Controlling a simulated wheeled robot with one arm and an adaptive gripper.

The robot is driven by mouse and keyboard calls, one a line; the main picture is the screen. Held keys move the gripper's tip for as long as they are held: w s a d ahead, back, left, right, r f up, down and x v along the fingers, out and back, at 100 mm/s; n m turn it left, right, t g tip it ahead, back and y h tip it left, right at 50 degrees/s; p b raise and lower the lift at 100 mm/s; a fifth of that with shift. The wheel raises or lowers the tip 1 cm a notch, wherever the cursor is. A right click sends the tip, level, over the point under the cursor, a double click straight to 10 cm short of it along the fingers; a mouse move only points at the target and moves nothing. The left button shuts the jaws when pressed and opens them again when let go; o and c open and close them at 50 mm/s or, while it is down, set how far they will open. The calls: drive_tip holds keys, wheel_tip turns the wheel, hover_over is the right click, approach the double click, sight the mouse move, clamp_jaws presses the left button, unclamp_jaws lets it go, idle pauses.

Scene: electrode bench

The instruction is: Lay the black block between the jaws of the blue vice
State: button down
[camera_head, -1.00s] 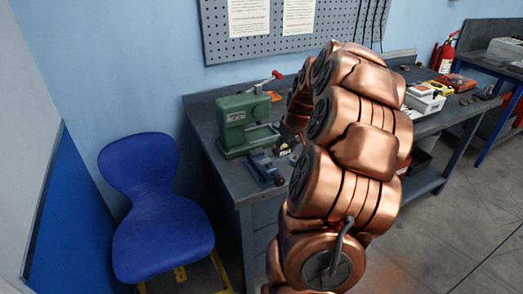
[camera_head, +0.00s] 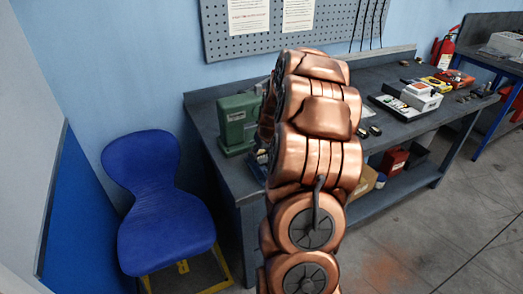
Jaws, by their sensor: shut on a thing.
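The blue vice (camera_head: 257,163) stands on the bench near its left front corner. Only a sliver of it shows at the left edge of my copper arm; its jaws are hidden. My gripper is hidden behind the arm, so I cannot see its fingers or how it sits relative to the vice. The black block is not visible either.
A green machine (camera_head: 238,120) stands on the bench (camera_head: 210,133) behind the vice. A tray (camera_head: 397,107) and a white box (camera_head: 421,96) lie to the right. A blue chair (camera_head: 160,215) is at left. The bench's front right is fairly clear.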

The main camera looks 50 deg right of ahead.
drive_tip(key=shift+c, duration=2.2)
unclamp_jaws()
drive_tip(key=shift+r, duration=0.1)
drive_tip(key=b+v, duration=0.4)
drive_tip(key=v, duration=0.8)
drive_tip(key=s+a+n+g+y, duration=0.1)
drive_tip(key=s+a, duration=0.2)
drive_tip(key=a, duration=0.8)
drive_tip(key=s+a+n+g+y, duration=0.1)
drive_tip(key=s+a, duration=0.2)
drive_tip(key=a, duration=0.9)
drive_tip(key=s+a+f+n+g, duration=0.1)
drive_tip(key=s+a+f+g, duration=0.1)
drive_tip(key=s+a, duration=0.4)
drive_tip(key=s+a+f+g, duration=0.2)
drive_tip(key=s+a, duration=0.5)
drive_tip(key=s, duration=0.7)
drive_tip(key=shift+n+h, duration=0.3)
drive_tip(key=shift+n, duration=0.1)
drive_tip(key=shift+a, duration=0.1)
